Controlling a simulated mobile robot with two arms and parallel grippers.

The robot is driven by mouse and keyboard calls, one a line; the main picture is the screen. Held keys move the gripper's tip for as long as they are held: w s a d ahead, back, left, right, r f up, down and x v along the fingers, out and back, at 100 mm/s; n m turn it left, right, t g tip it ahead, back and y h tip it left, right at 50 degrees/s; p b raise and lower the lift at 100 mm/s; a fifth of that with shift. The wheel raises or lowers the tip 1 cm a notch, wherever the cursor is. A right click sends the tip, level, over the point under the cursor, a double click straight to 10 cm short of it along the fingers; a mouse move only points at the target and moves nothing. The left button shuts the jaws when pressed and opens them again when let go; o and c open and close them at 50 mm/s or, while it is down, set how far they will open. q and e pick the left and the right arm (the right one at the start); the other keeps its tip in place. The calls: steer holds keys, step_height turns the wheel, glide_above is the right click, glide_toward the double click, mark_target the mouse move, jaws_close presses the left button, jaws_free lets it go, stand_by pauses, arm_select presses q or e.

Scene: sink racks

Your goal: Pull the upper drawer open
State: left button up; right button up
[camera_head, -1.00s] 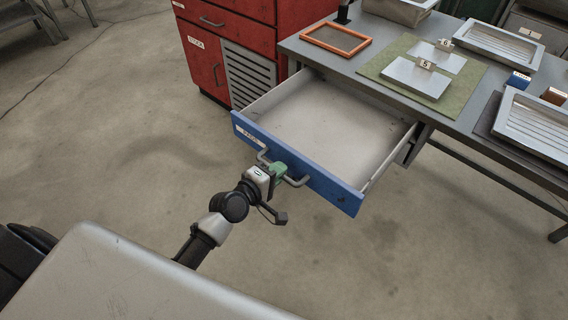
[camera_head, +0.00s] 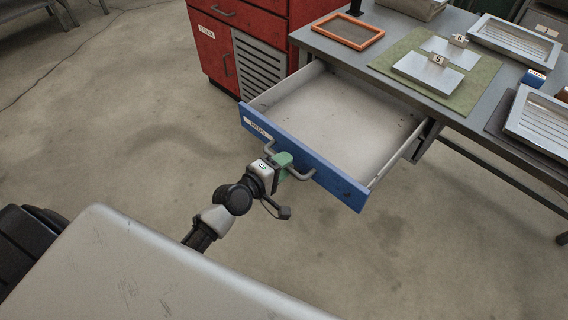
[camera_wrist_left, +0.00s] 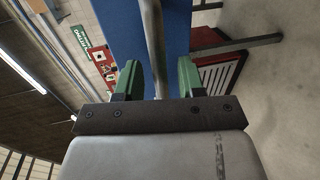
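The drawer under the workbench, with a blue front (camera_head: 325,180) and a pale interior (camera_head: 335,115), stands far open. Its front bears a small white label and a grey bar handle (camera_head: 301,174). My left gripper (camera_head: 282,160) is at this handle, with its green fingers at the left part of the bar. In the left wrist view the handle bar (camera_wrist_left: 153,35) runs between the two green fingers (camera_wrist_left: 159,78). A gap shows beside the bar, so the gripper looks open around it. My right gripper is not in view.
A red cabinet (camera_head: 213,62) stands left of the drawer. On the workbench (camera_head: 385,85) lie an orange frame (camera_head: 348,31), a green mat (camera_head: 461,97) with numbered plates, and metal trays (camera_head: 515,42). The floor before the drawer is clear.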

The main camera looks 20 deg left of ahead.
arm_select(q)
steer(key=v, duration=1)
steer(key=shift+s, duration=0.1)
steer(key=s+a+f+m+g+y+p, duration=0.1)
steer(key=s+f+m+g+y+p, duration=0.2)
steer(key=f, duration=0.9)
steer(key=s+a+f+m+g+y+p, duration=0.1)
steer(key=s+a+f+m+g, duration=0.15)
steer(key=s+f, duration=0.6)
steer(key=s+d+f+m+g+p, duration=0.1)
steer(key=s+f+m+g, duration=0.3)
steer(key=s+f, duration=0.4)
steer(key=s+d+f+m+g+y+p, duration=0.1)
steer(key=s+d+f+m+g+p, duration=0.1)
steer(key=s+f+m+g, duration=0.2)
steer(key=s+f+m, duration=0.3)
steer(key=s, duration=0.5)
steer(key=shift+s+d+f, duration=0.25)
steer(key=shift+s+f, duration=0.1)
